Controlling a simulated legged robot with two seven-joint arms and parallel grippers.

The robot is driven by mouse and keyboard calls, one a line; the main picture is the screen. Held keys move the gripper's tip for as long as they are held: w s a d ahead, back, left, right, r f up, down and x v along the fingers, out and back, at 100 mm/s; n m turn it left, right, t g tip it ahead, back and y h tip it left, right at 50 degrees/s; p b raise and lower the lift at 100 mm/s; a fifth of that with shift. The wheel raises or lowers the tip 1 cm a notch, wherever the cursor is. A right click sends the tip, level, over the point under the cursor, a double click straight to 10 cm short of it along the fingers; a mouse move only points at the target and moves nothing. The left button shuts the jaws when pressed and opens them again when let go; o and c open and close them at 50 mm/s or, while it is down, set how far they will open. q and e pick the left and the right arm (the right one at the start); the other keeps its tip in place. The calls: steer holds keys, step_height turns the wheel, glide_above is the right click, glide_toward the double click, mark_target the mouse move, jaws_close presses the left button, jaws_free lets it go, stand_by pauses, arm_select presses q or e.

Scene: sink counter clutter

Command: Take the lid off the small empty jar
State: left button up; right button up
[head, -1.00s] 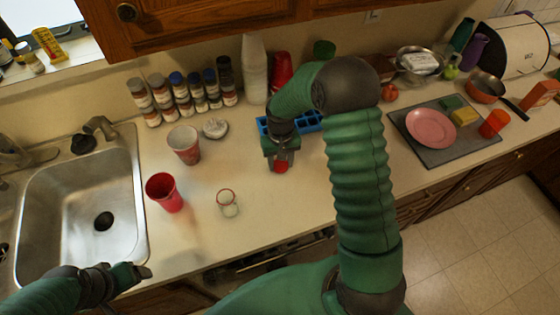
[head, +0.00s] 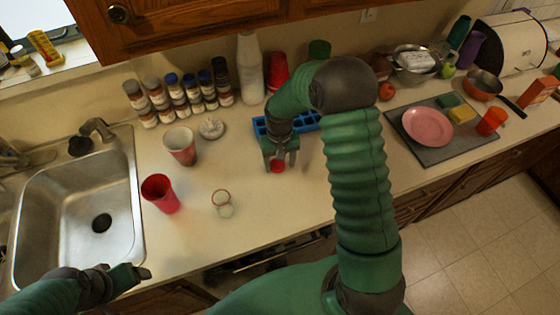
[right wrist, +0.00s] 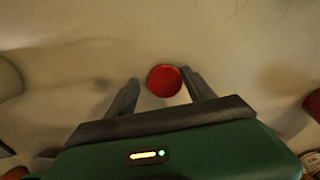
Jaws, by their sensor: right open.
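A small clear jar (head: 222,204) with a thin reddish rim stands on the counter, right of the red cup. It looks empty, with no lid on it. A round red lid (head: 277,167) is below my right gripper (head: 279,165), apart from the jar. In the right wrist view the red lid (right wrist: 164,81) lies between the tips of my open right gripper (right wrist: 160,80), with a gap on the left finger's side. Whether anything is under the lid is hidden. My left gripper (head: 140,273) hangs near the sink's front right corner, away from the jar; its opening is unclear.
A red cup (head: 160,194) and a patterned cup (head: 181,146) stand left of the jar. A blue tray (head: 306,121) is just behind my right gripper. Several spice jars (head: 185,97) line the wall. The sink (head: 75,230) is at left. Counter between jar and lid is clear.

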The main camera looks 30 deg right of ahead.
mark_target(278, 163)
steer(key=r, duration=0.1)
steer(key=w+r+b, duration=0.1)
steer(key=r, duration=0.1)
steer(key=shift+r, duration=0.3)
step_height(278, 163, up, 8)
arm_select(q)
steer(key=shift+w+d+f, duration=0.15)
steer(key=shift+w+f, duration=0.15)
steer(key=shift+f, duration=0.25)
arm_select(e)
steer(key=s+a+f+n+t, duration=0.2)
steer(key=s+a+f+n, duration=0.1)
steer(key=s+a, duration=0.7)
steer(key=s, duration=0.3)
steer(key=shift+s+a+n+t, duration=0.15)
steer(key=shift+a+n+t, duration=0.15)
steer(key=shift+a+n, duration=0.1)
arm_select(q)
steer(key=shift+s, duration=0.15)
arm_select(e)
steer(key=shift+s+r, duration=0.1)
steer(key=shift+s, duration=0.05)
arm_select(q)
steer(key=shift+a, duration=0.2)
arm_select(e)
steer(key=shift+a, duration=0.1)
arm_select(q)
steer(key=shift+d, duration=0.1)
